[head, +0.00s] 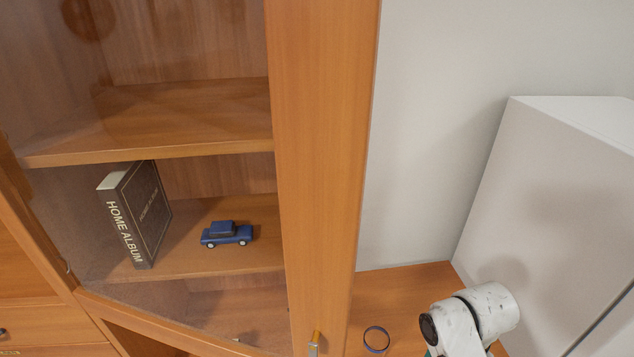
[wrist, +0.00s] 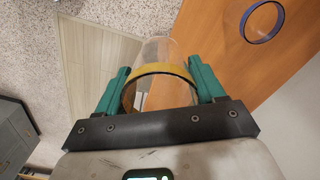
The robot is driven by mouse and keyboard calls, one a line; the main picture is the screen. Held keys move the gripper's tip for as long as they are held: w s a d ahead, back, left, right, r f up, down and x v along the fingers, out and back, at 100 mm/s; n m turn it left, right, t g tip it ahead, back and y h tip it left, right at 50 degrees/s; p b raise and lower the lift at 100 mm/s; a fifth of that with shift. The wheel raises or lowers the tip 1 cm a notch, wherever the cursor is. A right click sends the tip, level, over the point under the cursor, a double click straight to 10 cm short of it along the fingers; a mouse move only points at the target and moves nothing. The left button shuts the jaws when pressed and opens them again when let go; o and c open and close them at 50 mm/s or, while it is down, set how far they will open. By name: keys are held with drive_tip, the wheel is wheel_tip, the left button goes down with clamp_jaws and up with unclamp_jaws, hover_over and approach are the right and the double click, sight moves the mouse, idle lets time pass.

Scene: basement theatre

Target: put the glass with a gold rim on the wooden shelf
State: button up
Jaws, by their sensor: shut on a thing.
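My gripper (wrist: 160,92) shows in the wrist view, its two green fingers closed on the sides of a clear glass with a gold rim (wrist: 160,70). The gold band faces the camera and the clear body extends beyond it. The glass is held over the edge between a wooden surface and the floor; its height cannot be told. In the head view my arm is at the lower right and the held glass is not visible. The wooden shelf (head: 190,116) is inside a cabinet with a glass front; its upper board looks bare.
A lower board holds a black home album (head: 140,215) and a blue toy car (head: 227,234). A wooden door frame (head: 322,150) stands at the cabinet's right. A blue-rimmed glass (head: 376,339) stands on the wooden top (head: 405,290). A white box-like unit (head: 545,200) is at right.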

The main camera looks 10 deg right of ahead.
drive_tip(key=shift+w+a+r+n, duration=0.1)
drive_tip(key=shift+a+r+n, duration=0.15)
drive_tip(key=shift+a+n, duration=0.35)
drive_tip(key=w+a+r+n, duration=0.2)
drive_tip(key=a+r+n, duration=0.1)
drive_tip(key=a+n, duration=0.6)
wheel_tip(320, 180, down, 11)
drive_tip(key=s+d+n+b, duration=0.1)
drive_tip(key=s, duration=0.1)
drive_tip(key=shift+s+d, duration=0.15)
drive_tip(key=shift+f, duration=0.1)
